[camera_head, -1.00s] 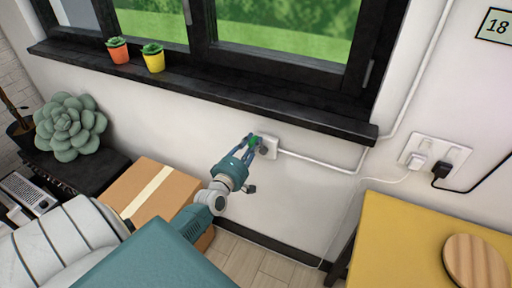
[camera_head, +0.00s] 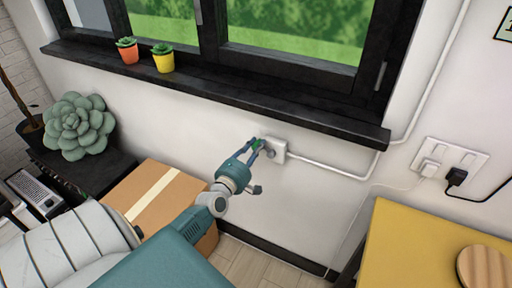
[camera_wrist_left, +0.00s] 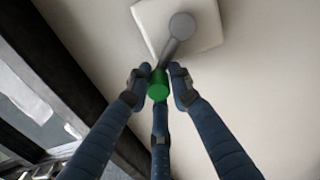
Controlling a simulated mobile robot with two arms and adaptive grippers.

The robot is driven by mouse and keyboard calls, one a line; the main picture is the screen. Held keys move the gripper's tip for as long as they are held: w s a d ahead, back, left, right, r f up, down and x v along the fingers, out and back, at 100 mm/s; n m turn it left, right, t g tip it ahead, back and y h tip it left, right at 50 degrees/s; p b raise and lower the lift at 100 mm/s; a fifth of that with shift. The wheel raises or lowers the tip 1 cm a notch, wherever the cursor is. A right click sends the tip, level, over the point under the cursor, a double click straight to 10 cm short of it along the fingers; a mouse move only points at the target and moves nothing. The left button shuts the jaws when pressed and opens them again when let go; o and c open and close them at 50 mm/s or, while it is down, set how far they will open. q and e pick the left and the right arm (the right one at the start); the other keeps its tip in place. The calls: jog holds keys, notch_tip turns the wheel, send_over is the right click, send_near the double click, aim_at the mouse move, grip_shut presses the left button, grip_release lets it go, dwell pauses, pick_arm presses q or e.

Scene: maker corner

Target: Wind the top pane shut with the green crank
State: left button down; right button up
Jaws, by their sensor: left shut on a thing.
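The green crank (camera_wrist_left: 158,85) has a green knob on a grey arm that runs to a white wall box (camera_wrist_left: 195,30). In the head view the white box (camera_head: 274,149) sits on the wall below the window sill, with the crank's green knob (camera_head: 255,145) at its left. My left gripper (camera_wrist_left: 158,80) is shut on the green knob, its fingers around it; it also shows in the head view (camera_head: 258,148). The top pane is not clearly in view; only the lower part of the dark-framed window (camera_head: 290,67) shows. My right gripper is not in view.
A dark sill (camera_head: 220,95) juts out above the crank and bears two potted succulents (camera_head: 164,58). A cardboard box (camera_head: 160,195) stands below left. A yellow table (camera_head: 410,240) stands at right, with plugs in a wall socket (camera_head: 450,165) above it.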

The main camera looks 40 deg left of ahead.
pick_arm(q)
jog(key=c, duration=1.6)
grip_release()
jog(key=shift+w+a+r, duration=0.1)
jog(key=shift+a+r, duration=0.05)
jog(key=shift+r, duration=0.45)
jog(key=shift+o, duration=0.2)
jog(key=shift+w+f, duration=0.2)
jog(key=shift+f, duration=0.3)
jog(key=v, duration=1.2)
jog(key=shift+c, duration=0.5)
